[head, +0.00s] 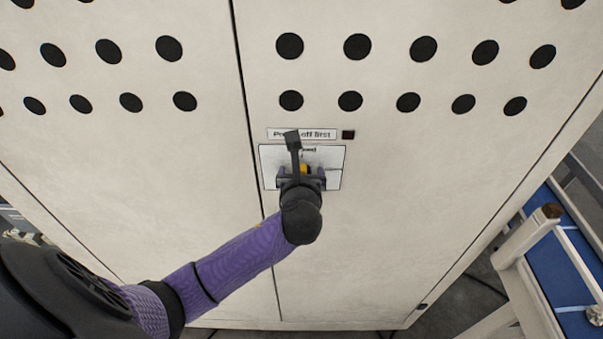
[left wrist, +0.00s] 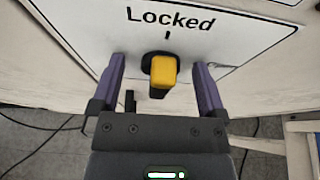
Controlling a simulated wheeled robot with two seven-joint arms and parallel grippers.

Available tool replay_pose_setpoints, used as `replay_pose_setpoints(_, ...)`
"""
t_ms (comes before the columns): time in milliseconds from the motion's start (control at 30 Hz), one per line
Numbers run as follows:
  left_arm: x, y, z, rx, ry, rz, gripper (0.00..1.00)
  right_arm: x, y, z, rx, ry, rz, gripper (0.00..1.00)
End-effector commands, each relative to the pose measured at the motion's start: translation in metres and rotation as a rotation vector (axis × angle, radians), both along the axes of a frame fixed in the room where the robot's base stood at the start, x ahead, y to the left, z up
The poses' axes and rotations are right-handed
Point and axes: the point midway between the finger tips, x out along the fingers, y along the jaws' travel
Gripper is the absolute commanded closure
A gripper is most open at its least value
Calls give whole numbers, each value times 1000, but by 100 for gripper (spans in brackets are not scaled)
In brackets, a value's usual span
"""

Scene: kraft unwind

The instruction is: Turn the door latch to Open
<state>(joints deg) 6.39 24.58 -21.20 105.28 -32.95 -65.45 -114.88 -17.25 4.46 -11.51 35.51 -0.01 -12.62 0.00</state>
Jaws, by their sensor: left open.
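The door latch is a yellow knob on a dark round base. In the left wrist view the yellow latch (left wrist: 162,72) stands below the word "Locked" and a short black mark on a white plate (left wrist: 232,37). In the head view a bit of the yellow latch (head: 304,169) shows on the white plate (head: 333,160), mostly hidden by my gripper. My left gripper (left wrist: 160,80) is open, with one purple finger on each side of the latch and a gap to both. It also shows in the head view (head: 302,172). My right gripper is not in view.
The cream cabinet door (head: 390,220) has rows of black round holes and a vertical seam left of the plate. A small sign (head: 325,133) ending in "off first" is above the plate. A blue conveyor (head: 562,255) with a pale frame stands at the right.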

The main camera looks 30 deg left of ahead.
Motion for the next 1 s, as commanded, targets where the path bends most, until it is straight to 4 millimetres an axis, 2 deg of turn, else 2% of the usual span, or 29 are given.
replay_pose_setpoints(67, 0, 0, 0, 0, 0, 0, 6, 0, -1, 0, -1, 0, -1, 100)
replay_pose_setpoints(100, 0, 0, 0, 0, 0, 0, 10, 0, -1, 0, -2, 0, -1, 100)
replay_pose_setpoints(533, 0, 0, 0, 0, 0, 0, 100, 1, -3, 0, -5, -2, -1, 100)
replay_pose_setpoints(1000, 0, -2, 2, 111, 70, 1, 100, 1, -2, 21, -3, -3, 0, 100)
